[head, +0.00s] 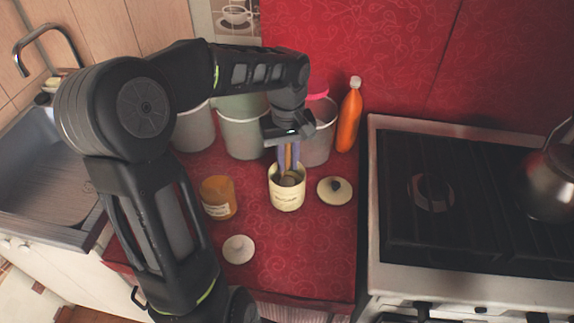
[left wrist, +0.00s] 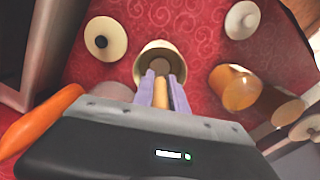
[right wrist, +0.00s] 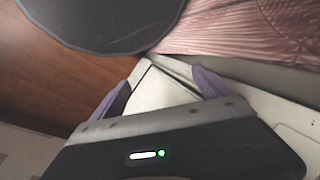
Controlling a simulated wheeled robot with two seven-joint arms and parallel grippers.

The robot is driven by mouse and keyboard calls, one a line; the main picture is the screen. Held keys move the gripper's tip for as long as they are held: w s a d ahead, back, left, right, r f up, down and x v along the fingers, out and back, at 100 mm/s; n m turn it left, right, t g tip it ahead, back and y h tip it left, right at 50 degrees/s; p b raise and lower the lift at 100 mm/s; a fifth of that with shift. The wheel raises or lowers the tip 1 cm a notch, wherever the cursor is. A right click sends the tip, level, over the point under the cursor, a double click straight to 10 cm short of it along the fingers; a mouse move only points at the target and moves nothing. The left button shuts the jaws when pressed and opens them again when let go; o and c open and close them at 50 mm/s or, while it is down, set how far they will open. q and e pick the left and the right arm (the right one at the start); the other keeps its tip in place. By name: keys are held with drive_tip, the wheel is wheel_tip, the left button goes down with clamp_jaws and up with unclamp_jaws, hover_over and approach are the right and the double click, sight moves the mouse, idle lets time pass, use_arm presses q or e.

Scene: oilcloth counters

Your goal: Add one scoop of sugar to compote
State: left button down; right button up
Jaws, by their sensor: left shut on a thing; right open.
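My left gripper (head: 288,162) is shut on a light wooden handle, which shows between its fingers in the left wrist view (left wrist: 161,92). The handle points down into an open cream canister (head: 287,200); its lower end is hard to make out inside. The canister's pale rim shows in the left wrist view (left wrist: 163,46). A cream lid with a dark knob (head: 335,190) lies right of the canister. An orange-filled jar (head: 218,198) stands to the left. I cannot tell which vessel holds compote. My right gripper (right wrist: 160,82) is open and empty, low by white cabinet fronts.
A round pale lid (head: 238,249) lies near the counter's front. Several grey containers (head: 243,135) and an orange bottle (head: 349,118) stand behind the canister. A stove (head: 470,205) with a metal kettle (head: 553,180) is at right, a sink (head: 45,160) at left.

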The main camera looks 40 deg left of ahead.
sight(288, 164)
use_arm(q)
wheel_tip(288, 164, up, 5)
drive_tip(key=p, duration=0.3)
drive_tip(key=shift+f, duration=0.15)
drive_tip(key=shift+r+p, duration=1.7)
drive_tip(key=shift+r, duration=0.6)
